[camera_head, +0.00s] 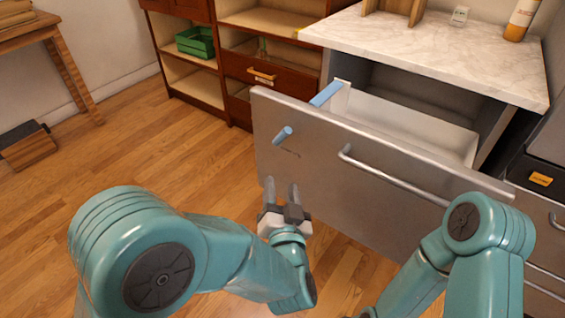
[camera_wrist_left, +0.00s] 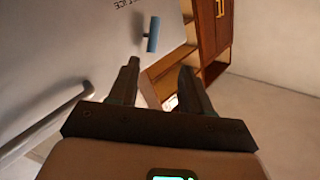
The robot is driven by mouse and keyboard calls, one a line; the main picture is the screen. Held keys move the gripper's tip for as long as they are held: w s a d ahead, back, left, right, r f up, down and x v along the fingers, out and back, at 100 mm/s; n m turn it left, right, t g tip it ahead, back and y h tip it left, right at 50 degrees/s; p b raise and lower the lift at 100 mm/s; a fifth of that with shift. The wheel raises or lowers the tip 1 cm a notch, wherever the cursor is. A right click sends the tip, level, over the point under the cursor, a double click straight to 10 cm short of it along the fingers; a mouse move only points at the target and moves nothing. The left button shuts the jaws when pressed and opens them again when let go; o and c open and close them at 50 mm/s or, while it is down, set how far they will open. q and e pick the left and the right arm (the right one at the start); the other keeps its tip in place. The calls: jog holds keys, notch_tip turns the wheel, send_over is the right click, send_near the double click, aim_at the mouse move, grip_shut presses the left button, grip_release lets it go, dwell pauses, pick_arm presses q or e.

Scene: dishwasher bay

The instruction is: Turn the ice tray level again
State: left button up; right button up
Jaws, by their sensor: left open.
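A grey drawer front (camera_head: 330,160) stands pulled out below the marble counter. A blue knob (camera_head: 283,133) sticks out of its left part, with small dark lettering beneath. The knob also shows in the left wrist view (camera_wrist_left: 152,33), beside lettering that appears upside down. Behind the front, a blue piece (camera_head: 325,93) shows next to a white bin (camera_head: 415,125); I cannot tell whether it is the ice tray, and its tilt is unclear. My left gripper (camera_head: 283,190) is open and empty, below the knob and apart from it. My right gripper is not in view.
A long bar handle (camera_head: 395,178) crosses the drawer front right of the knob. A marble counter (camera_head: 430,45) lies above the drawer. A wooden cabinet (camera_head: 235,60) with a green crate (camera_head: 196,42) stands behind. The wooden floor (camera_head: 150,150) at left is mostly clear.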

pick_arm(q)
send_near(281, 140)
jog(key=w, duration=0.9)
jog(key=shift+a+r+b, duration=0.1)
jog(key=shift+a+b, duration=0.15)
jog(key=shift+b, duration=0.1)
jog(key=shift+s, duration=0.1)
grip_shut()
